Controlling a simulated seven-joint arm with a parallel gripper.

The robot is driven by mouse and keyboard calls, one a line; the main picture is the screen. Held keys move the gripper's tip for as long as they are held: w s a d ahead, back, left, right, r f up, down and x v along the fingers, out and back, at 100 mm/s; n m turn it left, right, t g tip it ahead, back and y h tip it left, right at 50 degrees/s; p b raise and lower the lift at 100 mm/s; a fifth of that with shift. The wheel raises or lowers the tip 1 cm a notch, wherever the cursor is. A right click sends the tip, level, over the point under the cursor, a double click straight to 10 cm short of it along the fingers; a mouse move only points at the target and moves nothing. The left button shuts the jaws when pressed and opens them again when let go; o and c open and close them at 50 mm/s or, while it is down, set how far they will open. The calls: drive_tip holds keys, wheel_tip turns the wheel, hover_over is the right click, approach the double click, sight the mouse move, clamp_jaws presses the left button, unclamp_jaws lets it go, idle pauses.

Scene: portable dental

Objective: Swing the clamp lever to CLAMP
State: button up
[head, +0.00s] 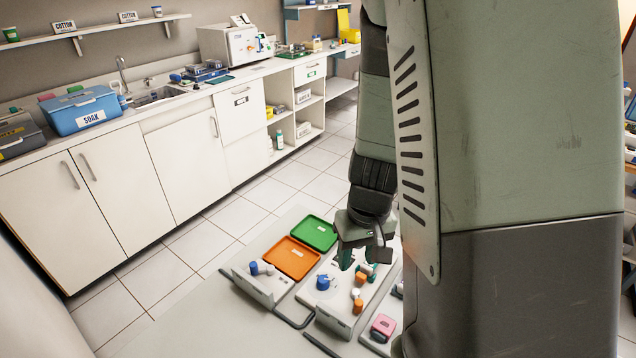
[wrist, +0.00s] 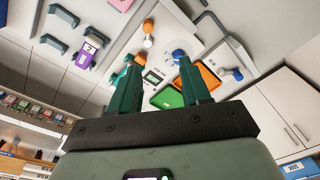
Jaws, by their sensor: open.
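My gripper (head: 358,262) hangs above the middle white fixture plate (head: 338,312), pointing down at its far part. In the wrist view its two teal fingers (wrist: 157,64) stand apart with nothing held between them. The plate carries a round blue knob (head: 322,282) and white-and-orange cylindrical parts (head: 358,293). In the wrist view a white-and-orange lever-like part (wrist: 148,32) and the blue knob (wrist: 179,55) lie beyond the fingertips. I cannot tell for certain which part is the clamp lever, and the labels are too small to read. My gripper hides some of the plate.
An orange tray (head: 291,258) and a green tray (head: 314,233) lie behind the plate. A second white fixture (head: 253,284) with blue parts stands left. A pink device (head: 383,327) sits in front to the right. The grey table (head: 225,318) is bare at left.

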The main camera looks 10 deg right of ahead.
approach(359, 302)
drive_tip(key=shift+g+h, duration=0.3)
drive_tip(key=f, duration=0.9)
drive_tip(key=shift+w+a+f, duration=0.2)
drive_tip(key=shift+w+f, duration=0.05)
drive_tip(key=shift+f, duration=0.05)
drive_tip(key=shift+c, duration=0.3)
clamp_jaws()
